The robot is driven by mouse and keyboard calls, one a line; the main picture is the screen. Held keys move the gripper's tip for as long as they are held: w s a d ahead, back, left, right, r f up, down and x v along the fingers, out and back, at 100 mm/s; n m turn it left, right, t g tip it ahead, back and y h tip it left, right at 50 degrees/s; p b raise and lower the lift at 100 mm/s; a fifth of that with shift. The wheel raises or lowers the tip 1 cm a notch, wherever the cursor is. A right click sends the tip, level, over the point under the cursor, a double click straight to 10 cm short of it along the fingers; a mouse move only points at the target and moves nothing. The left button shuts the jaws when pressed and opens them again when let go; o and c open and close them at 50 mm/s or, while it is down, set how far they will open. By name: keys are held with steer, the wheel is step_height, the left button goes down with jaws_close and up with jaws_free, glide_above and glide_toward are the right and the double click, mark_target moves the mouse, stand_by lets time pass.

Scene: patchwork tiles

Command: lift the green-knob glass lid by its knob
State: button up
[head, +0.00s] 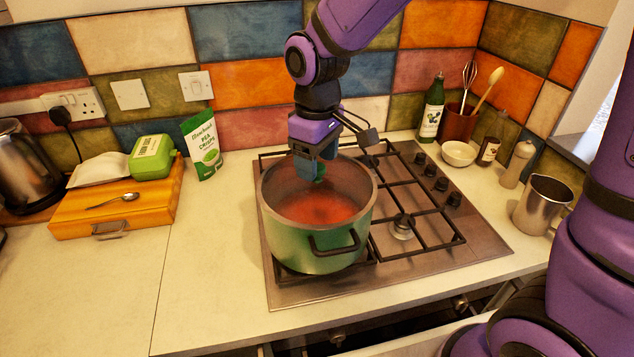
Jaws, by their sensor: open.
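A green pot (313,243) stands on the hob with red contents showing inside it. A small green knob (320,172) shows at the fingers of my gripper (310,172), over the back part of the pot's mouth. The clear glass of the lid is hard to make out, so I cannot tell how it sits on the rim. My gripper points down and is open, with its fingers at the knob and partly hiding it. I cannot tell whether the fingers touch the knob.
The hob (440,240) has free grates right of the pot. A steel mug (541,205), a white bowl (458,153) and a utensil pot (458,125) stand at the right. A wooden box (115,210) with a spoon lies left. The front-left worktop is clear.

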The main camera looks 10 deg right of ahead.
step_height(320, 180, down, 2)
steer(key=c, duration=1.1)
steer(key=shift+o, duration=0.2)
steer(key=shift+r, duration=0.15)
steer(key=shift+r, duration=0.45)
steer(key=r, duration=0.2)
steer(key=shift+s+d+r, duration=0.1)
steer(key=shift+s+r, duration=0.2)
steer(key=shift+s, duration=0.05)
steer(key=s+d+r, duration=0.1)
steer(key=s+d, duration=0.3)
steer(key=s, duration=1)
steer(key=shift+s+d+r, duration=0.1)
steer(key=shift+s+r, duration=0.1)
steer(key=shift+r, duration=1.15)
steer(key=shift+s+r, duration=0.15)
steer(key=shift+r, duration=1.15)
